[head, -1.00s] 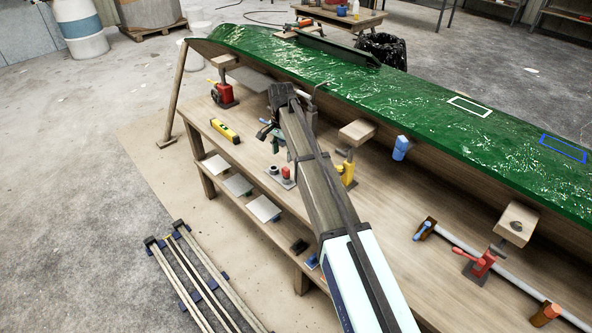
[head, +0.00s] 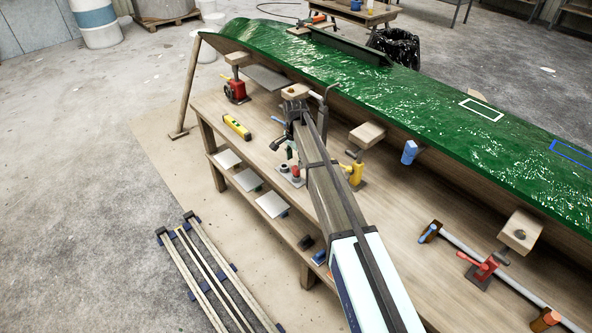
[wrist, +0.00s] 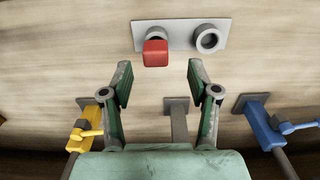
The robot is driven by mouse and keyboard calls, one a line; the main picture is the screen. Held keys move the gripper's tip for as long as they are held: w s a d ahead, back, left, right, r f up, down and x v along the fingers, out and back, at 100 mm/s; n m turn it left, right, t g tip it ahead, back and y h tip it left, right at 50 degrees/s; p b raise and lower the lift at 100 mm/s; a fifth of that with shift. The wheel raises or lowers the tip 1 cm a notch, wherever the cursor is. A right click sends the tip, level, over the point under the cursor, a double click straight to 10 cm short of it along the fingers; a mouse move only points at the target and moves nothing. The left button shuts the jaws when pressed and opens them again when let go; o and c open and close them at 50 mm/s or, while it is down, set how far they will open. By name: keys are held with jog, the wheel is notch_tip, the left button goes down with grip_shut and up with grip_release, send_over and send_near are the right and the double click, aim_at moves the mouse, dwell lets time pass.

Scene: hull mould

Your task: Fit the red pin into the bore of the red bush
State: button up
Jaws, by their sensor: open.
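A red block-shaped piece, likely the red pin (wrist: 155,54), stands at the left grey ring of a small grey plate (wrist: 181,24) in the wrist view. Its lower part is hidden, so I cannot tell how it is seated. An empty grey ring with a dark bore (wrist: 207,39) stands to its right. No ring shows clear red marking. In the head view the red piece (head: 296,170) and plate are partly behind my arm. My gripper (wrist: 160,72) is open and empty, its fingers spread on either side below the red piece; it also shows in the head view (head: 283,147).
A yellow clamp (wrist: 85,130) and a blue clamp (wrist: 276,128) flank my gripper in the wrist view. The green hull (head: 420,95) overhangs the bench. A yellow level (head: 237,126) and a red clamp (head: 236,91) lie toward the far end. Bare bench surrounds the plate.

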aim_at(296, 167)
jog(key=shift+s+d+f+p, duration=0.15)
jog(key=shift+f+p, duration=0.4)
jog(key=shift+f, duration=0.3)
jog(key=shift+f+p, duration=0.75)
jog(key=shift+f, duration=1.2)
grip_shut()
